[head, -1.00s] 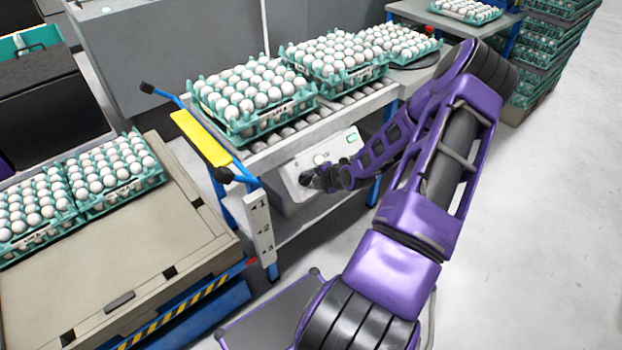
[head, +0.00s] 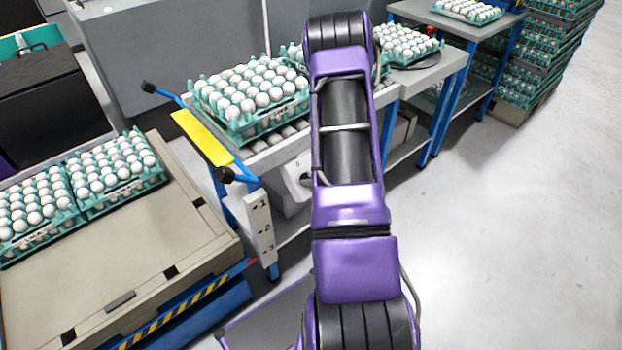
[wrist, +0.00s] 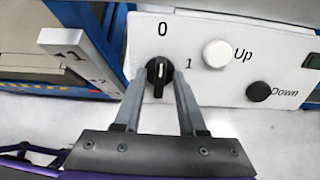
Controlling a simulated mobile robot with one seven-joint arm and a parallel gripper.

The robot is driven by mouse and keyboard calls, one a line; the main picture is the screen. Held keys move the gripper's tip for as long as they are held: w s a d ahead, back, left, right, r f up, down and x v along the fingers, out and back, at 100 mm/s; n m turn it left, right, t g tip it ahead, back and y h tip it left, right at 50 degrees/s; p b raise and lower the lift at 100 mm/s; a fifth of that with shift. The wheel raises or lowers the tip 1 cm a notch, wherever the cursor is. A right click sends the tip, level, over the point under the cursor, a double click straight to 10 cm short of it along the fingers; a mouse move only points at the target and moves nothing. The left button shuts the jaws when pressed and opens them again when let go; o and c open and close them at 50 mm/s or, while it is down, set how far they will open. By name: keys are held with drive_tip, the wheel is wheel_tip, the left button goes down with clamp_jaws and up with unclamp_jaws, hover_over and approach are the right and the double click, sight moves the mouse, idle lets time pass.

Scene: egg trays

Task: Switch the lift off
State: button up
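The black rotary switch (wrist: 159,76) sits on a white control panel (wrist: 222,92) in the wrist view. Its white mark stands nearly upright, towards the printed 0; a printed 1 is to its right. My gripper (wrist: 160,84) is open, with one finger on each side of the switch and small gaps visible. How deep the fingertips reach I cannot tell.
A white "Up" button (wrist: 216,53) and a black "Down" button (wrist: 258,91) are right of the switch. A yellow-gripped handle (head: 201,138) and a numbered post (head: 260,232) stand left of the panel. Egg trays (head: 247,133) sit above. Open floor lies right.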

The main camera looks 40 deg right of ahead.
drive_tip(key=shift+o, duration=0.6)
drive_tip(key=shift+w+a+f, duration=0.15)
drive_tip(key=shift+w+a, duration=0.1)
drive_tip(key=p+v, duration=0.2)
drive_tip(key=v, duration=0.7)
drive_tip(key=shift+d, duration=0.25)
drive_tip(key=shift+s, duration=0.1)
